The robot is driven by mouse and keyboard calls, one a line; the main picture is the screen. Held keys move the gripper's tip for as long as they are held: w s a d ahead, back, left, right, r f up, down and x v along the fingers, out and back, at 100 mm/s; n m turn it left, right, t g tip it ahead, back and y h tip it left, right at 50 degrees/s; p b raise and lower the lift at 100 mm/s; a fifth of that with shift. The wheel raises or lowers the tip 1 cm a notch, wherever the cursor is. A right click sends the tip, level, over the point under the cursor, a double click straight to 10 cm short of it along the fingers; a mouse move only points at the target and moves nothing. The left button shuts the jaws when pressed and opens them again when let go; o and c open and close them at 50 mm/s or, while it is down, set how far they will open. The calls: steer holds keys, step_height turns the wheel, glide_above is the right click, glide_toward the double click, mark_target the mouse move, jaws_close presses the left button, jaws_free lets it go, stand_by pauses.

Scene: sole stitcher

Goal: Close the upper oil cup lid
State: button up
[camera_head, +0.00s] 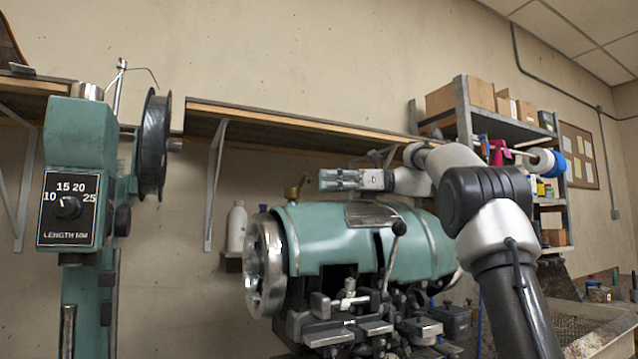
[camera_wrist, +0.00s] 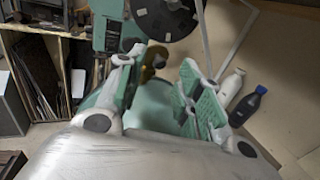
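The brass oil cup (camera_head: 293,192) stands on top of the green machine body near its left end. A small brass piece, apparently its lid, sticks up at a tilt from its top; the exact lid angle is too small to tell. My gripper (camera_head: 323,180) is just right of the cup, level with its top, pointing left and apart from it in the picture. In the wrist view my gripper (camera_wrist: 160,62) is open and empty, its green-padded fingers spread. The brass cup (camera_wrist: 152,62) shows beyond and between the fingertips, partly hidden by the left finger.
The green machine (camera_head: 345,240) with its metal handwheel (camera_head: 264,265) lies below my gripper. A lever with a black knob (camera_head: 399,228) rises in front. A green column with a dial (camera_head: 68,208) stands left. A wall shelf (camera_head: 290,128) runs behind. White bottle (camera_head: 237,227) stands behind the machine.

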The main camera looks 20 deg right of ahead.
mark_target(305, 176)
steer(key=shift+w+a, duration=0.15)
steer(key=shift+a, duration=0.6)
steer(key=shift+w+a, duration=0.15)
steer(key=shift+a, duration=0.55)
jaws_close()
steer(key=shift+a, duration=0.1)
steer(key=shift+s+a+r+n+h, duration=0.1)
steer(key=shift+a+r+n+h, duration=0.2)
steer(key=shift+h, duration=0.55)
steer(key=shift+w+a+r+n+h, duration=0.15)
steer(key=shift+r+n+h, duration=0.25)
steer(key=shift+h, duration=0.4)
steer(key=shift+s+a+r+n+h, duration=0.15)
steer(key=shift+a+r+n+h, duration=0.2)
steer(key=shift+h, duration=0.5)
steer(key=shift+s+h, duration=0.1)
steer(key=shift+h, duration=0.2)
